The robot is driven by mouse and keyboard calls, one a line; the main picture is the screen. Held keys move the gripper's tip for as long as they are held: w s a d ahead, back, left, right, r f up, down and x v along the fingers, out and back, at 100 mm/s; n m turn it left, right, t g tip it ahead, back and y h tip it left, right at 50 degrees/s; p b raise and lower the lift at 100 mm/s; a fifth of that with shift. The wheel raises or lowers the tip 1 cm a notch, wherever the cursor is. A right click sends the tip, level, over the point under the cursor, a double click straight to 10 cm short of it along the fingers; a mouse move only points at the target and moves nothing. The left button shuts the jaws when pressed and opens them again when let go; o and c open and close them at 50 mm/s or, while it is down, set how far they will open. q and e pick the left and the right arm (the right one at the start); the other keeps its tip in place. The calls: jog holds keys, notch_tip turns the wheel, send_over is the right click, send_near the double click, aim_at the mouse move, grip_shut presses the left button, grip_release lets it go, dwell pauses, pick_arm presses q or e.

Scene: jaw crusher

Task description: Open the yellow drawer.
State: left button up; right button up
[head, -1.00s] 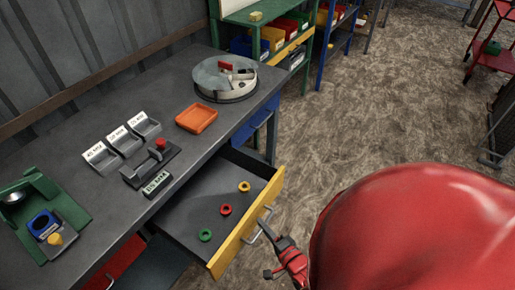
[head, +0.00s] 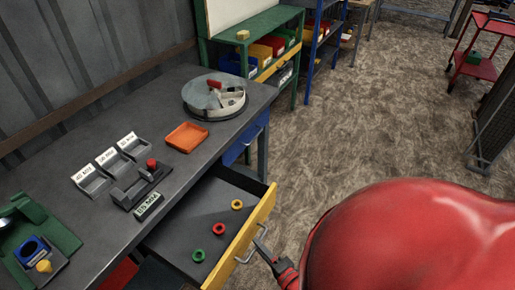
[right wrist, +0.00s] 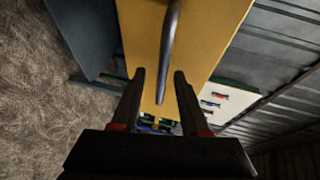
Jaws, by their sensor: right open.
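The yellow drawer (head: 243,238) stands pulled out from under the grey workbench, its inside in view. A yellow ring (head: 237,204), a red ring (head: 219,229) and a green ring (head: 198,255) lie in it. Its metal handle (head: 244,257) is on the yellow front. My right gripper (head: 262,246) is at the handle, partly hidden by my red arm. In the right wrist view my right gripper (right wrist: 160,76) is open, and the handle bar (right wrist: 170,50) shows between and beyond its fingers, in front of the yellow drawer front (right wrist: 205,40). I cannot tell whether they touch. My left gripper is not in view.
On the workbench (head: 80,225) stand a round divided tray (head: 214,96), an orange tray (head: 187,137), labelled grey bins (head: 110,162) and a green fixture (head: 50,235). A blue drawer (head: 240,146) is beyond the yellow one.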

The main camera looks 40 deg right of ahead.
jog(key=s+r+p, duration=0.3)
jog(key=s, duration=1.2)
jog(key=shift+s+a, duration=0.25)
jog(key=shift+a, duration=0.15)
jog(key=shift+w, duration=0.1)
